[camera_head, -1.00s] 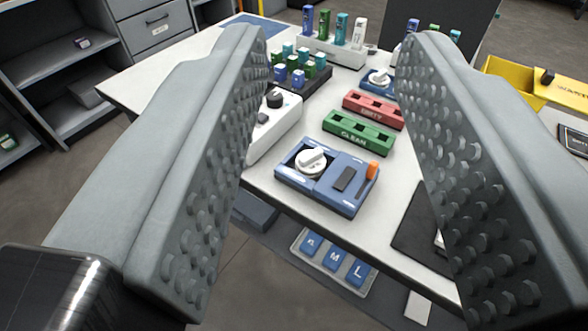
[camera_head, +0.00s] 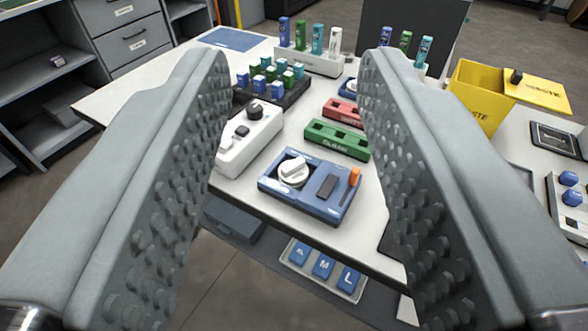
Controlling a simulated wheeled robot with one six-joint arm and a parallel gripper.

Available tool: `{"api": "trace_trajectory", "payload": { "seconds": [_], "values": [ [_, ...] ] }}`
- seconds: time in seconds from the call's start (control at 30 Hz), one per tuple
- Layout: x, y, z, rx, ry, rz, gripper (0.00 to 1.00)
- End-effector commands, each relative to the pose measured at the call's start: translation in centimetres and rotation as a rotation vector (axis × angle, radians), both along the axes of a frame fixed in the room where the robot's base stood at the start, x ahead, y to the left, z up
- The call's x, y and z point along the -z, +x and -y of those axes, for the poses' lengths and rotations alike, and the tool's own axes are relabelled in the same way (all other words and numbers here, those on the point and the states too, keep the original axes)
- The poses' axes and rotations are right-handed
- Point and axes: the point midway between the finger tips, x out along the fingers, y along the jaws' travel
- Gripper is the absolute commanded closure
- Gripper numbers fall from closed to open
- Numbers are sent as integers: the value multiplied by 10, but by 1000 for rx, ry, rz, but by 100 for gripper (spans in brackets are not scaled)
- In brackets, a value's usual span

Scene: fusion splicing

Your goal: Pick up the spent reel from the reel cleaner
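The reel cleaner is a blue box (camera_head: 309,205) near the front edge of the white table, seen between my fingers. The spent reel, a round white piece with a raised grip bar (camera_head: 293,171), sits in its left recess. A dark pad (camera_head: 325,186) and an orange upright piece (camera_head: 354,178) are on its right half. My gripper (camera_head: 290,75) is open and empty, its two grey studded fingers wide apart. It is above and back from the reel cleaner, not touching it.
A green CLEAN rack (camera_head: 337,139) and a red rack (camera_head: 341,111) stand just behind the cleaner. A white device (camera_head: 249,140) is to its left. A dark tray of coloured caps (camera_head: 270,85) lies further back. A yellow waste bin (camera_head: 481,98) stands at right. Lettered blue blocks (camera_head: 322,267) sit lower in front.

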Motion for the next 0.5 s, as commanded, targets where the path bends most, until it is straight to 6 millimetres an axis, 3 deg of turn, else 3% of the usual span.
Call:
{"api": "trace_trajectory", "payload": {
  "seconds": [0.27, 0.5],
  "values": [
    [0, 5, 0, 1, 11, -20, 61],
    [9, 48, 0, 17, 118, -214, 61]
  ]
}}
